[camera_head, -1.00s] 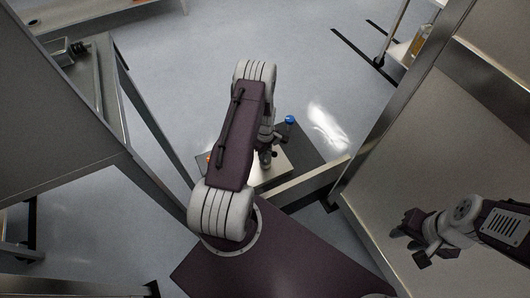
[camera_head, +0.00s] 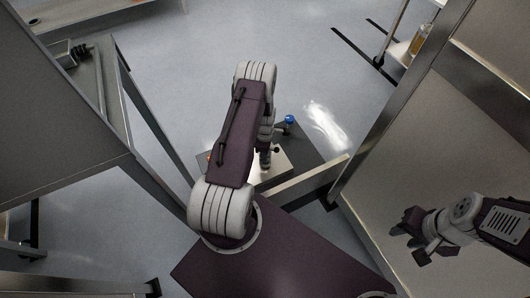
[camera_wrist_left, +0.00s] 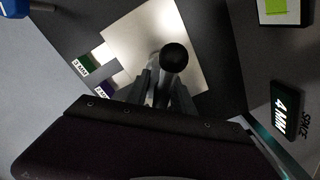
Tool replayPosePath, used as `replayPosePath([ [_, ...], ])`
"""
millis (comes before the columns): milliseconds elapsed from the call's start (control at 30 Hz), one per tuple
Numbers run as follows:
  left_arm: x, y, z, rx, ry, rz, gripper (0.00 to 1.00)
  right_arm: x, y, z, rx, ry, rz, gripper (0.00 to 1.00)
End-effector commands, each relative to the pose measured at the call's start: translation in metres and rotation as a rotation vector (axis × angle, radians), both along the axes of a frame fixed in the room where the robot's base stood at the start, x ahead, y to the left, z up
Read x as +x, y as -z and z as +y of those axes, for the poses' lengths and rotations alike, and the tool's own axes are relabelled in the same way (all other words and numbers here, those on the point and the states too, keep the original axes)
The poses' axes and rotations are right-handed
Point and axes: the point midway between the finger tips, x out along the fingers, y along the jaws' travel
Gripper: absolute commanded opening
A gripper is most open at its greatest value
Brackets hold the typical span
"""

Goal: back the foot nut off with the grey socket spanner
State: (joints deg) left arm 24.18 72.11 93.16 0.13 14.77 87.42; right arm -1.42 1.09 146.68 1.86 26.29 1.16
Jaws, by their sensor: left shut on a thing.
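My left gripper (camera_wrist_left: 164,92) is shut on a grey upright tool with a round black end (camera_wrist_left: 174,57), which I take to be the grey socket spanner. In the head view, my left gripper (camera_head: 265,148) is mostly hidden by its own arm, above a pale plate (camera_head: 270,172) on a dark panel. The spanner's lower end and the foot nut are hidden, so I cannot tell whether they touch. My right gripper (camera_head: 410,239) is empty, its fingers apart, at the lower right.
A blue knob (camera_head: 289,120) stands at the panel's far edge. The left wrist view shows a black "4 MM" block (camera_wrist_left: 286,110), a green label (camera_wrist_left: 87,64) and a yellow-green square (camera_wrist_left: 281,11). Metal frames flank both sides; the floor beyond is open.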

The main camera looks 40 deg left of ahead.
Motion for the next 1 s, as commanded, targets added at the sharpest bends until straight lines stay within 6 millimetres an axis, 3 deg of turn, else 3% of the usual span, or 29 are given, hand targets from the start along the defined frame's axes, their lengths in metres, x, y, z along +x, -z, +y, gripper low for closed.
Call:
replayPosePath([
  [267,0.001,-0.006,0.001,0.001,0.001,-0.003,0.0,0.0,-0.005,0.0,0.0,0.0,0.0,0.36],
  [1000,0.001,-0.058,0.0,0.001,0.002,-0.002,0.0,0.0,-0.05,0.0,0.0,0.0,0.0,0.36],
])
